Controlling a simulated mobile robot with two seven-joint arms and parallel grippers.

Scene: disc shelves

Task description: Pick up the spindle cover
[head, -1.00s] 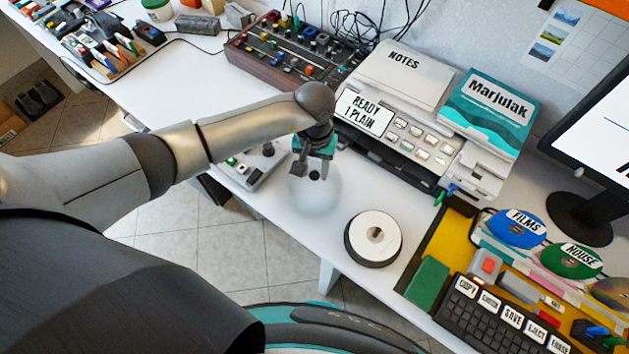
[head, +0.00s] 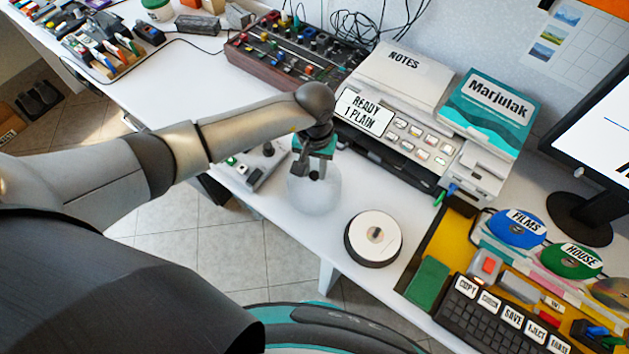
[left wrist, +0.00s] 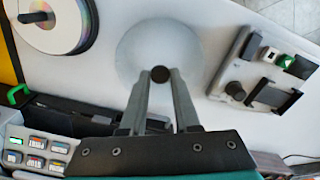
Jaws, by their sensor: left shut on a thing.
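The spindle cover (head: 314,196) is a translucent, pale dome at the front edge of the white desk, left of the disc spindle. It also shows in the left wrist view (left wrist: 185,52) as a round, frosted shape with a dark knob (left wrist: 160,74) on top. My left gripper (head: 316,175) is above it, with its fingers pointing down and shut on the knob. I cannot tell whether the cover's rim touches the desk. The spindle of white discs (head: 365,252) stands uncovered to the right on a black base. My right gripper is not in view.
A disc printer (head: 395,125) stands behind the gripper. A small device (head: 253,172) lies to the left. A yellow tray (head: 437,241) with a black keyboard (head: 480,318) and labelled discs is at the right. The desk between the cover and the spindle is clear.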

